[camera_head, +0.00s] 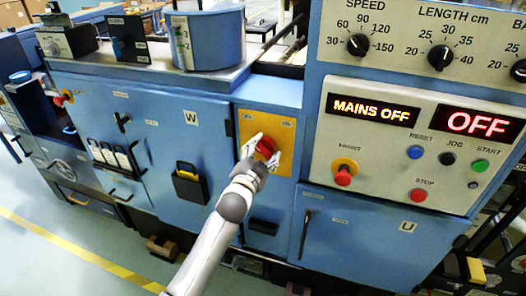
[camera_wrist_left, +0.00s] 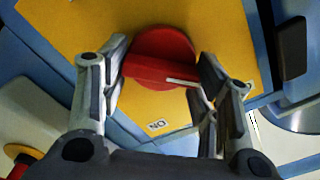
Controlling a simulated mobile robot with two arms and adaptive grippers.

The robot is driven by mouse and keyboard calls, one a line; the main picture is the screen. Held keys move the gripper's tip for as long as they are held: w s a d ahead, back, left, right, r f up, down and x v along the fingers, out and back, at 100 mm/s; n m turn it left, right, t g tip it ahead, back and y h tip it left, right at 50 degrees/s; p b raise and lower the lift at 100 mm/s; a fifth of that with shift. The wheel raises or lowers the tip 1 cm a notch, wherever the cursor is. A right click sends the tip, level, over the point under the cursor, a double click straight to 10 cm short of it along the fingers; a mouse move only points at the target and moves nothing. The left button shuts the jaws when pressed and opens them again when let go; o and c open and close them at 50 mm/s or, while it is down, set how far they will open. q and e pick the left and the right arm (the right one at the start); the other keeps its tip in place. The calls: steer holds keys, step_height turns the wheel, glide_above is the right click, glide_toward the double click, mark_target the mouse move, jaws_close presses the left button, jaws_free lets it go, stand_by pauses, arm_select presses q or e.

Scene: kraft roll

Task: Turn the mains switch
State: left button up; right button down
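The mains switch is a red rotary knob (camera_head: 266,146) on a yellow plate (camera_head: 284,134), on the front of the blue machine. In the left wrist view the red knob (camera_wrist_left: 160,50) has a raised bar with a white line towards its right end. An ON label (camera_wrist_left: 157,125) shows on the yellow plate. My left gripper (camera_head: 264,144) is at the knob. In the left wrist view its fingers (camera_wrist_left: 163,75) are spread, one at each end of the bar. I cannot tell whether they touch it. The display (camera_head: 371,109) reads MAINS OFF. My right gripper is out of view.
A control panel with a red button on a yellow base (camera_head: 343,172), a red stop button (camera_head: 418,195) and black dials (camera_head: 358,44) is right of the switch. A black pocket (camera_head: 188,184) sits on the door to the left. A yellow floor line (camera_head: 75,248) lies at lower left.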

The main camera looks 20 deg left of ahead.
arm_select(q)
steer(key=o, duration=0.5)
steer(key=shift+c, duration=0.2)
steer(key=s, duration=1.2)
steer(key=shift+a, duration=0.25)
